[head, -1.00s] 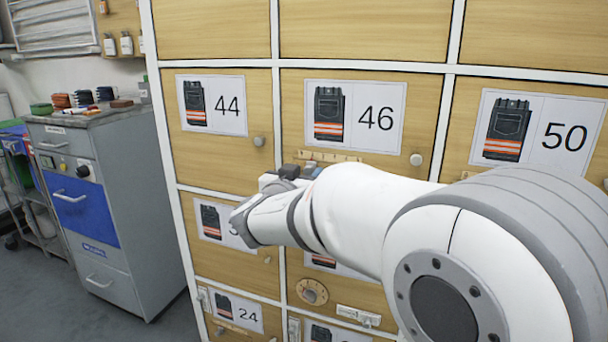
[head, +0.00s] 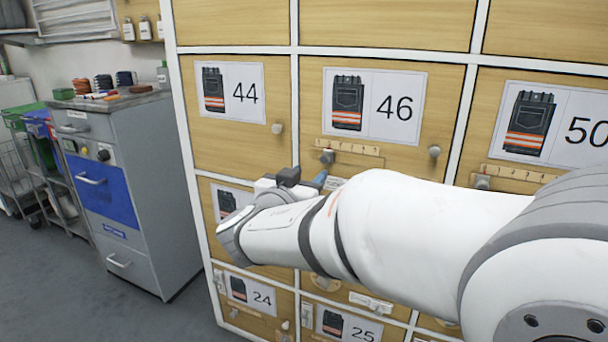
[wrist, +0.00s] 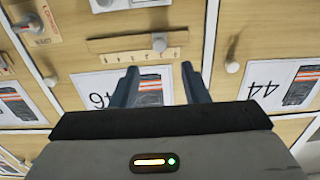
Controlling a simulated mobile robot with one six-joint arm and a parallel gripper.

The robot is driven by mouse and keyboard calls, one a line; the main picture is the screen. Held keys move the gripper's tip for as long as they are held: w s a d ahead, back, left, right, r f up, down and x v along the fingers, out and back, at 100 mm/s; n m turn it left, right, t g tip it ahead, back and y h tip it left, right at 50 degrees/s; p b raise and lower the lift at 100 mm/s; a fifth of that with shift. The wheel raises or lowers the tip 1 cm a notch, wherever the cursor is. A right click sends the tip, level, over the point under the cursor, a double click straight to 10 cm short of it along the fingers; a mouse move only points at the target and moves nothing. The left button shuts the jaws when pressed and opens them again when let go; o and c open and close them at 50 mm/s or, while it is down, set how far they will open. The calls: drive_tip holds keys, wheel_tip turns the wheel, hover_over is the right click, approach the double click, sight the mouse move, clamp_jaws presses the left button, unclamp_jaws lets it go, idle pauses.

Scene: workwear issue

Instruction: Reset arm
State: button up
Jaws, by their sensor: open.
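My gripper (wrist: 160,85) shows in the wrist view with its two dark fingers apart and nothing between them. It faces the locker door labelled 46 (wrist: 85,75), whose picture card lies partly behind the fingers. In the head view my white arm reaches across from the right. The gripper end (head: 312,178) is partly hidden by the wrist, just below the 46 door (head: 312,120). A scale strip with a knob (wrist: 159,42) is on that door, beyond the fingertips in the wrist view.
Doors 44 (head: 225,145) and 50 (head: 490,150) flank door 46, with round knobs standing out. A grey cabinet with a blue drawer (head: 108,200) stands at left, spools on top. Floor (head: 90,285) before it is clear.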

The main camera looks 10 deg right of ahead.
drive_tip(key=s+d+r+n+g+p, duration=0.2)
drive_tip(key=s+d+r+g+p, duration=0.4)
drive_tip(key=s+d+g+p, duration=0.9)
drive_tip(key=s+a+r+n+t+y+p, duration=0.2)
drive_tip(key=s+a+r+n+y+p, duration=0.2)
drive_tip(key=p, duration=1.6)
drive_tip(key=s+a+r+y, duration=0.3)
drive_tip(key=s+r+y, duration=0.1)
drive_tip(key=r+y, duration=0.1)
drive_tip(key=shift+p+v, duration=0.3)
drive_tip(key=shift+v, duration=0.5)
drive_tip(key=shift+a, duration=0.1)
drive_tip(key=shift+c, duration=0.5)
